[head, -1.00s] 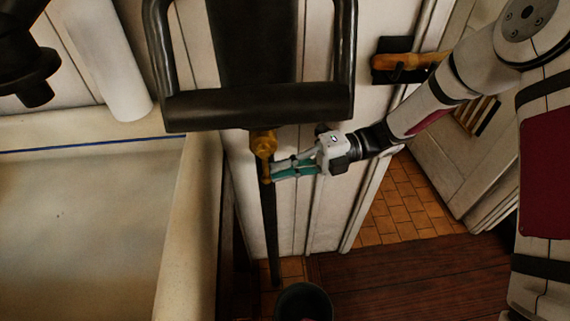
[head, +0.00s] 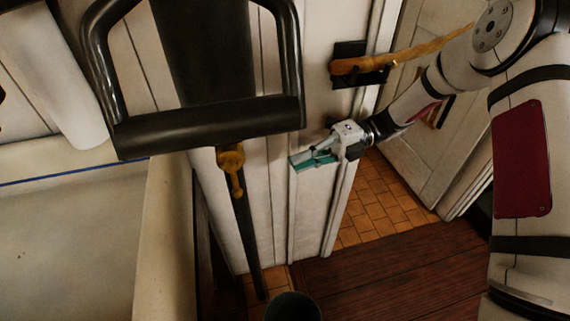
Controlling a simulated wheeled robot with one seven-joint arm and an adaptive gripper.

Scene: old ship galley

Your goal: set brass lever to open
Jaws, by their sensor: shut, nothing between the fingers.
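The brass lever (head: 237,183) sits on a valve at the top of a dark upright pipe, just below the thick black bar. Its handle hangs down, roughly along the pipe. My gripper (head: 293,162) is to the right of the lever, clear of it, in front of the white panelled wall. Its teal fingers are together, with nothing between them, and point left.
A black frame with a thick bar (head: 210,125) hangs above the lever. A wooden handle (head: 400,58) on a black plate is on the wall at upper right. A pale basin (head: 165,230) is at left, a dark bucket (head: 293,307) below. A door stands at right.

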